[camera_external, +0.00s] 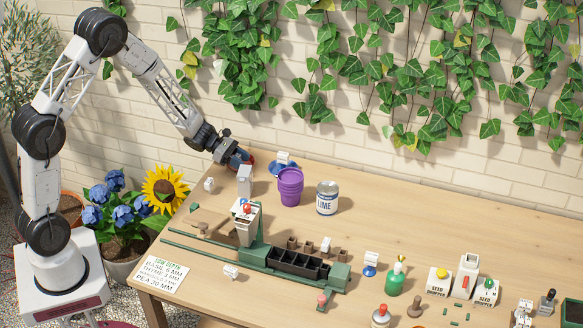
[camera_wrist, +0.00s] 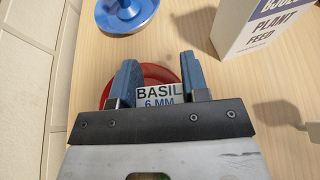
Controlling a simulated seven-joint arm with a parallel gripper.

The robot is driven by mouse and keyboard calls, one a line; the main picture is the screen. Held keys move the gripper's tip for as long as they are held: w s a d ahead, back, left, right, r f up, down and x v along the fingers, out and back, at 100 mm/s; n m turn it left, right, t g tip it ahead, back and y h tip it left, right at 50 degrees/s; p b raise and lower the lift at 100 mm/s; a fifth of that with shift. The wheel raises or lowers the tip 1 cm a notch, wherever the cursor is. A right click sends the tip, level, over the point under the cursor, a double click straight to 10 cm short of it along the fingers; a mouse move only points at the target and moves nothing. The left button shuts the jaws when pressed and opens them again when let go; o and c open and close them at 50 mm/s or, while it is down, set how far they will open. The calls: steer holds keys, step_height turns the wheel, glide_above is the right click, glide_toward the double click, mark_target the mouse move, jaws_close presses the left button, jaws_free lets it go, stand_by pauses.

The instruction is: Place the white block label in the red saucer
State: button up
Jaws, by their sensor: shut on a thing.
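My gripper (camera_wrist: 157,85) is shut on a white block label (camera_wrist: 160,96) reading "BASIL 6 MM", held between its two blue fingers. The red saucer (camera_wrist: 155,70) lies behind and beneath the fingers and block in the wrist view. I cannot tell whether the block touches the saucer. In the external view my gripper (camera_external: 240,158) is low at the table's far left, and only a sliver of the red saucer (camera_external: 251,160) shows beside it. The held block is hidden there.
A blue saucer (camera_wrist: 128,14) lies close by, and a plant feed box (camera_wrist: 254,30) stands to the right. In the external view a purple pot (camera_external: 290,188) and a lime tin (camera_external: 327,198) stand further right. Another white block (camera_external: 209,184) sits near the left edge.

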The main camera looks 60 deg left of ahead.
steer(key=shift+f, duration=0.1)
steer(key=o, duration=0.9)
steer(key=shift+f, duration=0.1)
steer(key=shift+r, duration=0.2)
steer(key=v, duration=1.2)
stand_by(0.3)
